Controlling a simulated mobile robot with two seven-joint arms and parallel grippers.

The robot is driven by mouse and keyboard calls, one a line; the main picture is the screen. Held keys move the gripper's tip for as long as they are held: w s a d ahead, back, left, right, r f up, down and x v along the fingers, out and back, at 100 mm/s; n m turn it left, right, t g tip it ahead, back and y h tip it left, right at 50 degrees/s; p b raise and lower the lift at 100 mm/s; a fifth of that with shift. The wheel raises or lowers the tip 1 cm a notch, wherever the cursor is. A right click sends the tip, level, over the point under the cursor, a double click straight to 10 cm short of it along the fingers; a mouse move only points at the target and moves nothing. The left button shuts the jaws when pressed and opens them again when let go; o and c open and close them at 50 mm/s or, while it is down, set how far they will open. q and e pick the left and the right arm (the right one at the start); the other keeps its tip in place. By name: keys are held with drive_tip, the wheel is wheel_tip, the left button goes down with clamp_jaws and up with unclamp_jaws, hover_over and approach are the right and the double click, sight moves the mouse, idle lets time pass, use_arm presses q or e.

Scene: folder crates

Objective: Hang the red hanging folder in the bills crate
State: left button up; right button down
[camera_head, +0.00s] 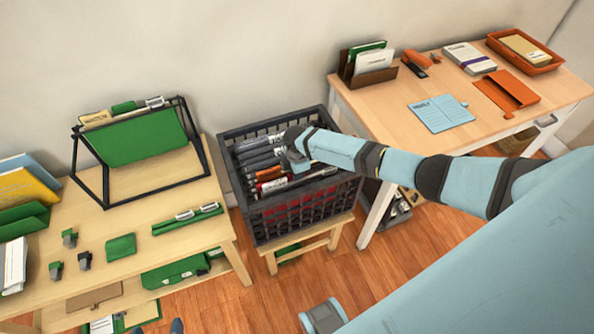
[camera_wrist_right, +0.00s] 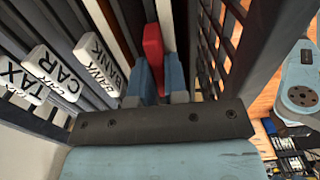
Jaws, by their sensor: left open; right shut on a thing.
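The dark plastic crate (camera_head: 263,229) stands on a low wooden stool, with several hanging folders inside. White tabs reading TAX, CAR and BANK show in the right wrist view. The red hanging folder (camera_head: 318,197) shows through the crate's near wall, inside the crate; its red upper part (camera_wrist_right: 153,45) is between my right fingers. My right gripper (camera_wrist_right: 155,82) is shut on it, beside the crate's lattice wall (camera_wrist_right: 245,40). The hand hides the fingers in the head view. Whether the folder's hooks rest on the rims cannot be told. My left gripper (camera_head: 177,326) barely shows at the bottom edge, open.
A left table (camera_head: 215,240) carries a black wire frame (camera_head: 98,190) with a green folder, and small green items. A right desk (camera_head: 375,125) holds a blue sheet (camera_head: 440,112), an orange folder (camera_head: 505,92) and an orange tray (camera_head: 550,62). Open floor lies in front.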

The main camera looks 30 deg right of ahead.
drive_tip(key=shift+f, duration=0.1)
idle(0.3)
drive_tip(key=shift+f, duration=0.25)
drive_tip(key=c, duration=1.1)
unclamp_jaws()
wheel_tip(320, 180, up, 14)
drive_tip(key=shift+f+p, duration=0.1)
drive_tip(key=shift+p, duration=0.5)
